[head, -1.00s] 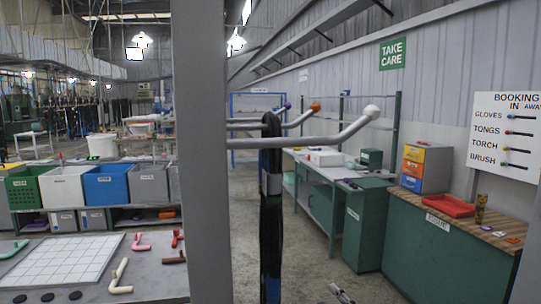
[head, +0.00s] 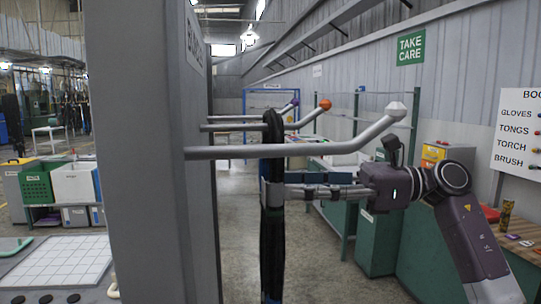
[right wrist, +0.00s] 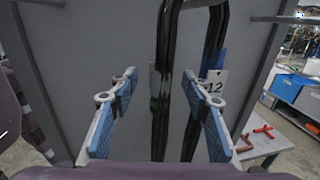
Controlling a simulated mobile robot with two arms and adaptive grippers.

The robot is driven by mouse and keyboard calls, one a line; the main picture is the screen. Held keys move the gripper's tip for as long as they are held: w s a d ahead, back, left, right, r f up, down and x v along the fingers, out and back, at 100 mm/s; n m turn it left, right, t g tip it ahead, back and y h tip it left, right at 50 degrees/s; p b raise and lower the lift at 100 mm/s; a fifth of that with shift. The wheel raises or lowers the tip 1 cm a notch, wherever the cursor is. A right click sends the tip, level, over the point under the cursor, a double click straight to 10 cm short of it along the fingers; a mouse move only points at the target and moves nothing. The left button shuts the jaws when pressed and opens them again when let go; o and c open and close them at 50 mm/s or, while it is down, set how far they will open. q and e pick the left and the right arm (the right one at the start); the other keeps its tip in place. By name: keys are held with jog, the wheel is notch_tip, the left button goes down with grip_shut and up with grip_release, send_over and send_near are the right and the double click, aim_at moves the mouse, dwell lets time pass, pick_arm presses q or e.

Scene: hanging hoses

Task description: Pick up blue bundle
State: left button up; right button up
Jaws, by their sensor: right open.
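A black hose bundle (head: 272,235) hangs in a long loop, apparently from the orange-tipped peg (head: 300,122); a trace of blue shows near its bottom edge in the head view. In the right wrist view its two dark strands (right wrist: 163,100) hang before a grey panel. A blue patch and a white tag marked 12 (right wrist: 214,84) are on the right strand. My right gripper (head: 285,190) reaches in from the right at the bundle's mid-height. My left gripper is not in view.
A white-tipped peg (head: 300,150) crosses in front of the bundle above my gripper. A grey upright panel (head: 145,170) stands left. Green cabinets (head: 375,240) stand behind my right arm. A table with a white grid (head: 60,262) is at lower left. The aisle floor below is clear.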

aim_at(274, 184)
jog(key=a+p, duration=0.2)
jog(key=a, duration=0.1)
jog(key=shift+w+a, duration=0.1)
jog(key=shift+a, duration=0.15)
jog(key=shift+a+f, duration=0.1)
jog(key=shift+a, duration=0.6)
jog(key=shift+d, duration=0.1)
jog(key=shift+c, duration=0.7)
jog(key=c, duration=1)
grip_shut()
